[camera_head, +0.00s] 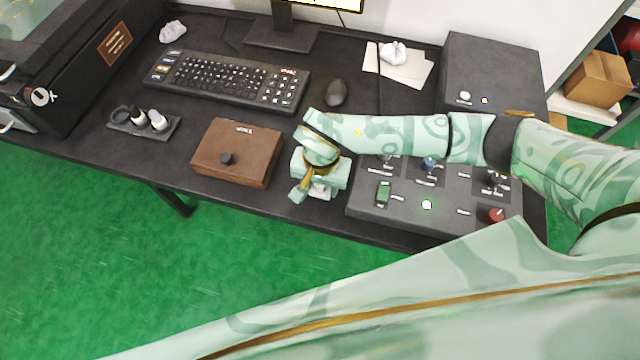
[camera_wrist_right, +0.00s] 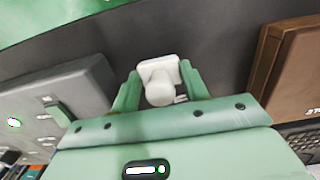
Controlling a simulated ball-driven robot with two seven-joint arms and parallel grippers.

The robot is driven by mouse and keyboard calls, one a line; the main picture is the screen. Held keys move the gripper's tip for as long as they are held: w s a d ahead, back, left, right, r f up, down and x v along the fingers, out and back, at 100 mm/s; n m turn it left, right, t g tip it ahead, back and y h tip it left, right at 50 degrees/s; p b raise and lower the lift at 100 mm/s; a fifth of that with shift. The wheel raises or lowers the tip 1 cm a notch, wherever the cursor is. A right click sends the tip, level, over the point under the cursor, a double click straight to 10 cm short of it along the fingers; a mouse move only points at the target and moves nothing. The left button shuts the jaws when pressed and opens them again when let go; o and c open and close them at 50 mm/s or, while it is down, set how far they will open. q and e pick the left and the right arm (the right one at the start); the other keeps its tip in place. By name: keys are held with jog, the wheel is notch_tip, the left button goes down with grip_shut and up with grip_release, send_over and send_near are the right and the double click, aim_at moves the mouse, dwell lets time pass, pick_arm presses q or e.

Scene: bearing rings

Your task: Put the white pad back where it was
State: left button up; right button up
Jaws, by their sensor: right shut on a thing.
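The white pad (camera_wrist_right: 158,70) has a flat squarish plate and a rounded knob. My right gripper (camera_wrist_right: 158,88) is shut on it, one green finger on each side. In the head view the right gripper (camera_head: 314,192) is over the desk's front part, between the brown box and the grey control panel. Only a small white bit of the pad (camera_head: 319,190) shows there, below the gripper. I cannot tell whether the pad touches the desk. My left gripper is not in view.
The brown box (camera_head: 237,150) is left of the right gripper; the grey control panel (camera_head: 455,203) is right, under my forearm. A small dark tray (camera_head: 168,133) with white-topped items stands further left. Keyboard (camera_head: 230,80) and mouse (camera_head: 335,93) lie behind. The desk's front edge is close.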

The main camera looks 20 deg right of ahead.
jog(key=shift+w+f, duration=0.1)
jog(key=shift+f, duration=0.2)
jog(key=o, duration=0.9)
jog(key=shift+f, duration=0.1)
notch_tip(320, 180, up, 12)
jog(key=p, duration=0.3)
jog(key=shift+p, duration=0.4)
